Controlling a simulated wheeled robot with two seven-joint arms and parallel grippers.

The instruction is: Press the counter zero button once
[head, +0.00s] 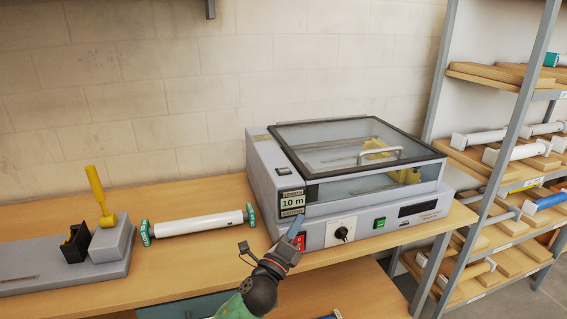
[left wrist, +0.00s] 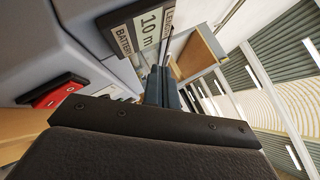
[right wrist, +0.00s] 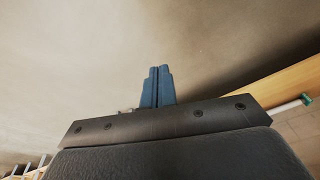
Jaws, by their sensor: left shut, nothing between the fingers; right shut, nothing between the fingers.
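My right gripper (right wrist: 157,72) is shut and empty, away from the laminator.
A red switch (head: 300,243), a black knob (head: 341,233) and a green button (head: 379,223) sit on the laminator's front. A white roller (head: 198,224) and a grey stand (head: 110,241) with a yellow handle are at left. Shelves (head: 490,150) stand at right.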

